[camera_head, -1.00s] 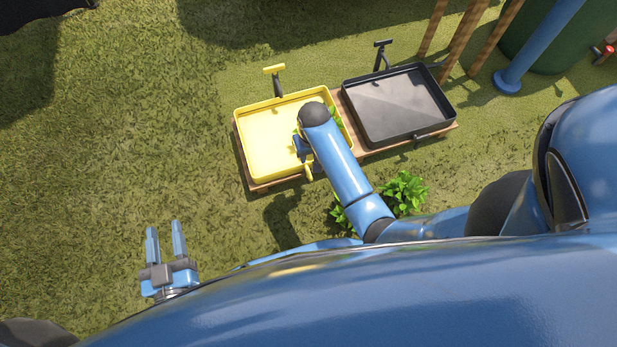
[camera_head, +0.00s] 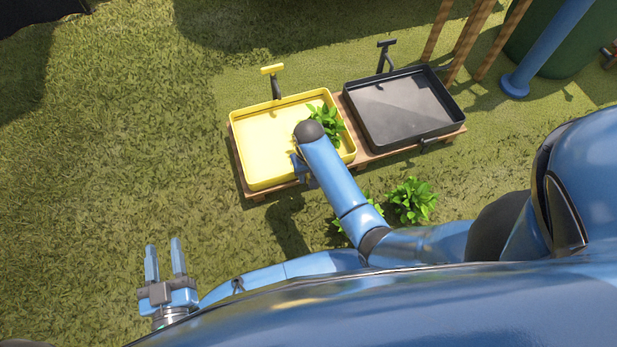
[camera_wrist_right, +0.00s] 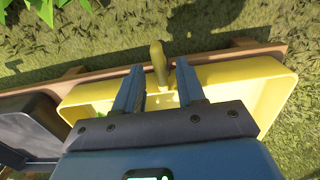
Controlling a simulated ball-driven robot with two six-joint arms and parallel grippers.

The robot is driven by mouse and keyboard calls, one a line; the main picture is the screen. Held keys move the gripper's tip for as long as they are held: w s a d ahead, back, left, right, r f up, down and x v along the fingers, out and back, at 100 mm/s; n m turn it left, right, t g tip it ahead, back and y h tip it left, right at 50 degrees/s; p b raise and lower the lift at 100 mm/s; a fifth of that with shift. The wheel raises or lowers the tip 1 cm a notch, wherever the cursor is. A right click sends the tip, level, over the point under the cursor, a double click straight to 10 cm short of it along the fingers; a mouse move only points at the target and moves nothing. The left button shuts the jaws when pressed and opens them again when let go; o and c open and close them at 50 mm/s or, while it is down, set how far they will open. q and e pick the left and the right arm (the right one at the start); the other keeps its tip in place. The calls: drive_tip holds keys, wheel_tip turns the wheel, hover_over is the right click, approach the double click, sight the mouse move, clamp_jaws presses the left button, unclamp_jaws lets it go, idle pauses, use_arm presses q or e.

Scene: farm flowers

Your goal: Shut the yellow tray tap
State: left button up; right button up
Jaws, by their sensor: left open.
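The yellow tray (camera_head: 262,150) stands on a wooden stand, with a yellow T-shaped handle (camera_head: 272,69) on a dark post at its back edge. In the right wrist view, a yellow tap lever (camera_wrist_right: 157,52) sticks out at the tray's front rim. My right gripper (camera_wrist_right: 158,67) is open, its fingertips on either side of the lever in the picture; I cannot tell whether they touch it. In the head view my right arm hides the lever. My left gripper (camera_head: 164,250) is open and empty over the grass, left of the stand.
A black tray (camera_head: 400,110) with its own dark post and handle (camera_head: 386,46) stands right of the yellow one. Leaves (camera_head: 326,122) show at the yellow tray's right end. A leafy plant (camera_head: 412,200) grows in front. Grass at left is clear.

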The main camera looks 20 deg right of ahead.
drive_tip(key=shift+f, duration=0.45)
clamp_jaws()
